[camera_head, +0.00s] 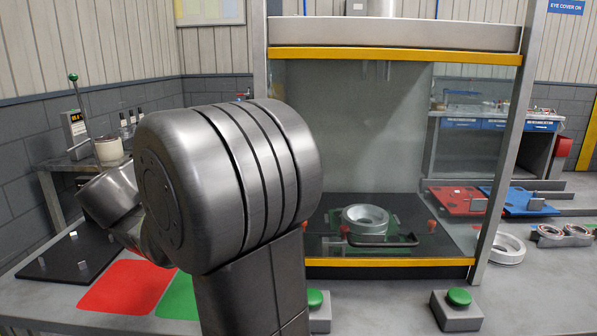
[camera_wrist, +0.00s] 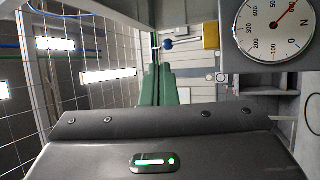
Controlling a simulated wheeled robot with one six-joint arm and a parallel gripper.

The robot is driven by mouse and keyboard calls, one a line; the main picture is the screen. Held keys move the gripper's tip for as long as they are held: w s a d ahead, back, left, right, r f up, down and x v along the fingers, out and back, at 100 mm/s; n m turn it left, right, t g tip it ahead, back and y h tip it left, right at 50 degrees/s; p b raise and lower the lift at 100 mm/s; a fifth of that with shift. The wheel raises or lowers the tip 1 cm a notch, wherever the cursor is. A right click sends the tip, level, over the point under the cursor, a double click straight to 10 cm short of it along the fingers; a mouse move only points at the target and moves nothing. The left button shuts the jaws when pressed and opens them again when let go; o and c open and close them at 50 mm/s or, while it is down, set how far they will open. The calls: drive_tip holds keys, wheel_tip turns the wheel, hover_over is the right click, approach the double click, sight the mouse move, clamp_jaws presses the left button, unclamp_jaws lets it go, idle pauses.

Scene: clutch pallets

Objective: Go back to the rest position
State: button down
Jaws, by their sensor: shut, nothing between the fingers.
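My arm fills the middle left of the head view, with a large metal joint close to the camera. My gripper shows in the wrist view (camera_wrist: 159,70). Its green fingers are together, with nothing seen between them. Its dark body with a lit green strip fills the bottom of that view. In the head view the gripper is hidden behind my arm. A round gauge (camera_wrist: 277,28) with a red needle stands at the upper right of the wrist view, apart from the fingers.
A glass-fronted press (camera_head: 394,54) holds a metal ring (camera_head: 365,219) on a fixture. Red (camera_head: 126,287) and green (camera_head: 178,297) patches, a black plate (camera_head: 70,257) and green buttons (camera_head: 459,297) are on the bench. A lever device (camera_head: 75,130) stands back left. Wire mesh (camera_wrist: 70,75) shows in the wrist view.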

drive_tip(key=shift+v, duration=2.6)
drive_tip(key=shift+d+f, duration=0.1)
